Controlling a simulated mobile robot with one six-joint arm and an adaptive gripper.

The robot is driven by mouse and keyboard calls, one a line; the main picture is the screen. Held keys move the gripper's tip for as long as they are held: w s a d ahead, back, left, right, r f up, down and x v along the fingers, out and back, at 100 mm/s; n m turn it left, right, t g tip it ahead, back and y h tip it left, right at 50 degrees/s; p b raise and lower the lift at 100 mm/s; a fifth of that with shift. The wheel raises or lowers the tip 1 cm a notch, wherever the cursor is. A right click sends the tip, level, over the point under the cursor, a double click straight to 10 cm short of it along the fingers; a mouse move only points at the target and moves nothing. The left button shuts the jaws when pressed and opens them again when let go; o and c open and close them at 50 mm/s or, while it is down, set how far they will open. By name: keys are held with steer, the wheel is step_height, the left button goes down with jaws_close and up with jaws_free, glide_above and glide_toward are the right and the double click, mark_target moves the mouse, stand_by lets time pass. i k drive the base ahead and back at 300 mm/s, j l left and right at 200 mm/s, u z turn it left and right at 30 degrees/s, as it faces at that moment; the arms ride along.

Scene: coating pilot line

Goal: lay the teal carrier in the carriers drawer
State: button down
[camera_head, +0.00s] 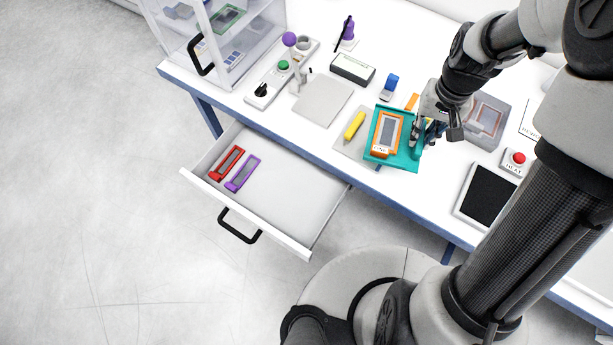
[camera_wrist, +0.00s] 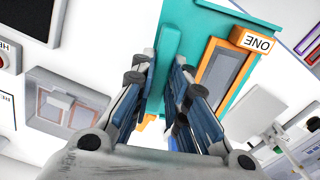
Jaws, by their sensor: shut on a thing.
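The teal carrier (camera_head: 408,167) is a flat plate with a raised bar along one side, near the front of the bench. An orange frame (camera_head: 378,149) with a grey window lies on it; its label reads "ONE" in the wrist view (camera_wrist: 236,50). My gripper (camera_head: 427,132) is shut on the teal bar (camera_wrist: 163,72), which shows between the fingers in the wrist view. I cannot tell whether the plate touches the bench. The carriers drawer (camera_head: 283,207) is pulled open below and left of the carrier. A red frame (camera_head: 227,163) and a purple frame (camera_head: 243,173) lie at its left end.
The drawer's middle and right are bare. A yellow tool (camera_head: 355,126) lies left of the carrier. A translucent box (camera_head: 487,118) stands right of my gripper. A dark tablet (camera_head: 486,196) and a red button (camera_head: 518,158) are farther right. A glass cabinet (camera_head: 218,40) stands at the back left.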

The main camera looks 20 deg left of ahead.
mark_target(293, 194)
steer(key=k+j+z, duration=0.25)
steer(key=k+j, duration=0.25)
steer(key=k+j+z, duration=0.25)
steer(key=k+j, duration=0.2)
steer(key=i+j+z, duration=0.1)
steer(key=j+z, duration=0.2)
steer(key=j, duration=0.5)
steer(key=j+z, duration=0.35)
steer(key=j, duration=0.5)
